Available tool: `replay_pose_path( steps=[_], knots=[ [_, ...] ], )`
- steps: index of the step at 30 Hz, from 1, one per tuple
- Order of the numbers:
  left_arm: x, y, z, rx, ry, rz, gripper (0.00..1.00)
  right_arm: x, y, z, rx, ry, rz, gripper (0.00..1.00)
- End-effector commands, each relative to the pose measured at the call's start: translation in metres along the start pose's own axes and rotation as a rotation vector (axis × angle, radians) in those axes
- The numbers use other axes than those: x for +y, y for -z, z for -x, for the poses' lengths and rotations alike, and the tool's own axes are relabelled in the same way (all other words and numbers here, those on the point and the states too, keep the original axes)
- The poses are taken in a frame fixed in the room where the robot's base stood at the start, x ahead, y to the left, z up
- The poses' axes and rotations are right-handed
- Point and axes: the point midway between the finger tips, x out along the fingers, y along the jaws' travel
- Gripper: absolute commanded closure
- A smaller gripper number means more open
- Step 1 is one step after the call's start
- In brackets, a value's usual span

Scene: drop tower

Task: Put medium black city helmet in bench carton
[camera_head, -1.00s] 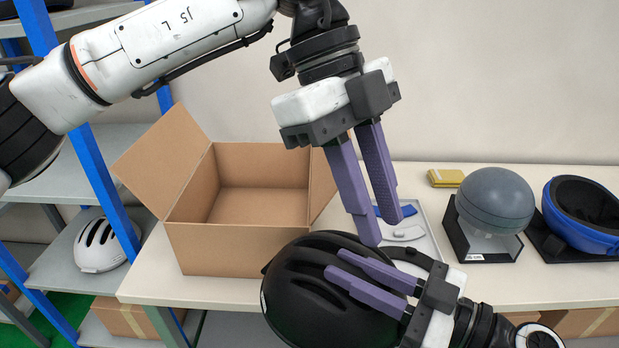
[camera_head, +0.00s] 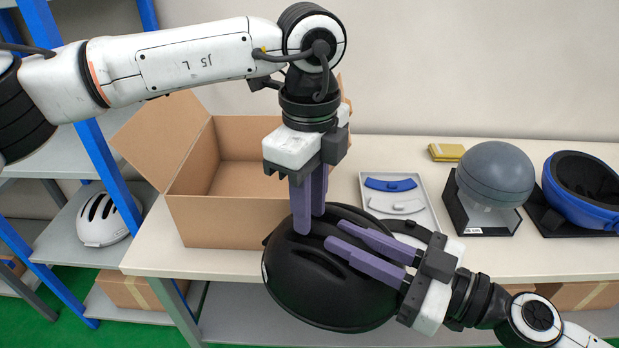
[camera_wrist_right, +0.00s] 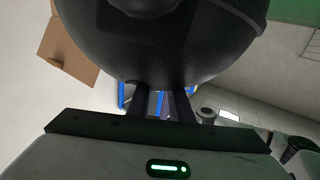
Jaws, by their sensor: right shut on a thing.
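The black helmet (camera_head: 325,285) hangs in front of the bench edge, below and right of the open carton. My right gripper (camera_head: 335,233) is shut on it, with its purple fingers lying across the helmet's upper side. In the right wrist view the dark helmet (camera_wrist_right: 165,45) fills the top middle. My left gripper (camera_head: 309,222) points down at the helmet's upper left edge. Its fingers look apart, one in front of the edge and one partly behind; contact is unclear. The bench carton (camera_head: 228,222) stands open on the bench, its visible inside empty.
On the bench (camera_head: 215,264), right of the carton, are a grey tray (camera_head: 431,217) with blue and white pieces, a yellow item (camera_head: 446,152), a grey dome on a stand (camera_head: 495,187) and a blue helmet (camera_head: 575,223). A white helmet (camera_head: 100,222) sits on the left shelf.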

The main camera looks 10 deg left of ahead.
Motion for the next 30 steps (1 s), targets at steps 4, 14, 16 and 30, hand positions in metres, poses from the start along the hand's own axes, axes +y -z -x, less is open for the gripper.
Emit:
replay_pose_path(
  steps=[4, 14, 16, 30],
  knots=[
    [0.000, 0.000, -0.015, 0.001, -0.001, 0.001, 0.76, -0.001, 0.003, 0.000, 0.004, 0.001, 0.001, 1.00],
    [0.000, 0.000, -0.021, 0.001, 0.001, 0.001, 0.76, -0.001, 0.003, -0.001, 0.005, 0.002, 0.001, 1.00],
    [0.000, 0.000, -0.021, 0.001, 0.001, 0.001, 0.77, -0.001, 0.003, -0.001, 0.005, 0.003, 0.001, 1.00],
    [-0.002, 0.000, -0.020, 0.003, 0.006, 0.002, 1.00, -0.003, 0.002, -0.001, 0.004, 0.007, -0.001, 0.59]
  ],
)
